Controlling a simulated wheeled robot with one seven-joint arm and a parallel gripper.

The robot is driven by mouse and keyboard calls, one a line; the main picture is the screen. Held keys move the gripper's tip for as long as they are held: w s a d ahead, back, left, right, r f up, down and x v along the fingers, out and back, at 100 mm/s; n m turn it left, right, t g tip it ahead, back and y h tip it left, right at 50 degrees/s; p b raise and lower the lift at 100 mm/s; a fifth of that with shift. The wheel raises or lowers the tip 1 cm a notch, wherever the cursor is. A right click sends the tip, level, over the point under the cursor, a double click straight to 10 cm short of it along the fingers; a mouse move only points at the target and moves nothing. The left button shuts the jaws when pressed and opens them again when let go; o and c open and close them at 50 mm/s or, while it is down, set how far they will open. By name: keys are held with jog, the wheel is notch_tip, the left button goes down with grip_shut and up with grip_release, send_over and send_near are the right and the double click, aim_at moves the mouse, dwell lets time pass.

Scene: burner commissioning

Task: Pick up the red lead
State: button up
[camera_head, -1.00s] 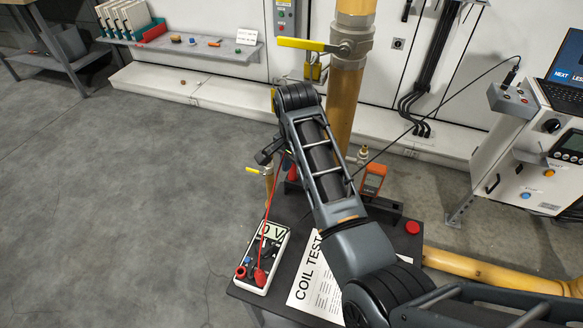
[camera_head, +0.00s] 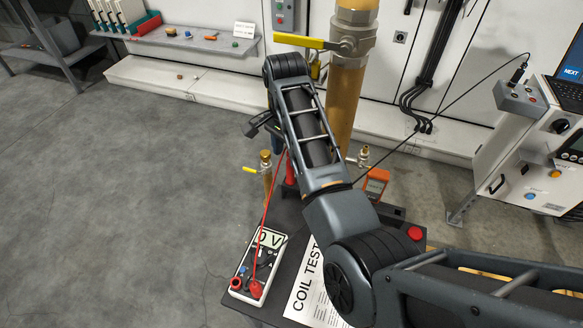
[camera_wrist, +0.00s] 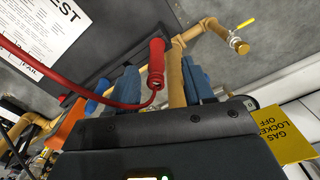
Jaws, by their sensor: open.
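The red lead (camera_head: 268,222) runs from the meter (camera_head: 262,262) up to a red handle (camera_head: 291,170), partly hidden by my arm. In the wrist view the red handle (camera_wrist: 156,62) stands upright between the two blue fingers of my gripper (camera_wrist: 160,84). Its cable (camera_wrist: 60,82) curves in from the left to the handle's lower end. My gripper is open, with a gap on both sides of the handle. I cannot tell whether the handle is in line with the fingertips in depth. In the head view the fingers are mostly hidden by the arm.
The dark bench (camera_head: 278,222) carries a COIL TEST sheet (camera_head: 308,292), an orange instrument (camera_head: 375,184) and a red button (camera_head: 414,233). A brass valve (camera_head: 266,160) stands at its left, and a thick yellow pipe (camera_head: 342,105) rises behind. Floor at left is clear.

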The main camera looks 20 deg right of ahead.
aim_at(290, 176)
jog(key=f, duration=0.6)
jog(key=shift+s+d+f, duration=0.15)
jog(key=shift+d+f, duration=0.25)
grip_shut()
